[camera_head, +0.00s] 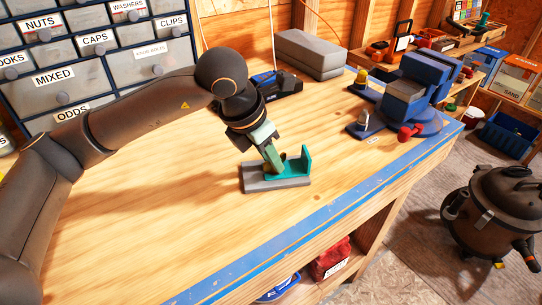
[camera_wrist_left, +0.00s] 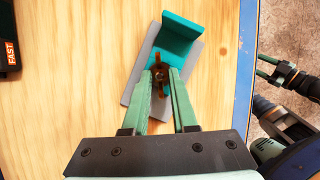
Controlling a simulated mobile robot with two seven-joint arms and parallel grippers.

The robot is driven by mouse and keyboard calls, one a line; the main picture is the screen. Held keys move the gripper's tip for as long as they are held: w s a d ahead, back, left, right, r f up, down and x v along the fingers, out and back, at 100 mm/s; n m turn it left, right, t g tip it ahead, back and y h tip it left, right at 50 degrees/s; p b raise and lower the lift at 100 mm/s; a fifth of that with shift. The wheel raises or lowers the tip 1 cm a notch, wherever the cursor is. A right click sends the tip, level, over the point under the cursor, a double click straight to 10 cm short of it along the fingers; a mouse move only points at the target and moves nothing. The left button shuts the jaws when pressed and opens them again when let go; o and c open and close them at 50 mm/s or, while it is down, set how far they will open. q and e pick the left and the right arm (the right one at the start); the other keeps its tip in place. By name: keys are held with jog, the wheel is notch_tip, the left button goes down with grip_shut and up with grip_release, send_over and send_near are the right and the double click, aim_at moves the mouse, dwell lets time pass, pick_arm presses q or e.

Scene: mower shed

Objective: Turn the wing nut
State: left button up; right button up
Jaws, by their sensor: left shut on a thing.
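A teal L-shaped bracket (camera_head: 303,162) stands on a grey base plate (camera_head: 254,184) on the wooden bench; the bracket (camera_wrist_left: 178,40) and plate (camera_wrist_left: 136,87) also show in the left wrist view. A small brown wing nut (camera_wrist_left: 160,68) sits at the near edge of the bracket. My left gripper (camera_head: 272,158) reaches down over the plate, and its green fingers (camera_wrist_left: 161,80) are shut on the wing nut, partly hiding it. In the head view the nut is hidden by the fingers. My right gripper (camera_wrist_left: 264,67) is off the bench's edge, fingers apart and empty.
A blue vise (camera_head: 405,95) with a red-ended handle stands at the bench's right end. A grey box (camera_head: 310,54) and a dark blue tool (camera_head: 278,83) lie behind my left gripper. Drawers (camera_head: 95,80) stand at the back left. The bench front is clear.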

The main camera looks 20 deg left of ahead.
pick_arm(q)
grip_shut()
jog(key=shift+w+a+f+m+g+h+b, duration=0.1)
jog(key=shift+m+g+h+b, duration=0.25)
jog(key=shift+m+b, duration=0.6)
jog(key=shift+w+m+g+h, duration=0.1)
jog(key=shift+m+g+h, duration=0.2)
jog(key=shift+m, duration=0.95)
jog(key=shift+w+m+g+h, duration=0.15)
jog(key=shift+m+g, duration=0.2)
jog(key=shift+m, duration=0.85)
jog(key=shift+s+a, duration=0.1)
jog(key=o, duration=0.9)
grip_release()
jog(key=v, duration=1.2)
jog(key=shift+a+r, duration=0.1)
jog(key=shift+r, duration=0.3)
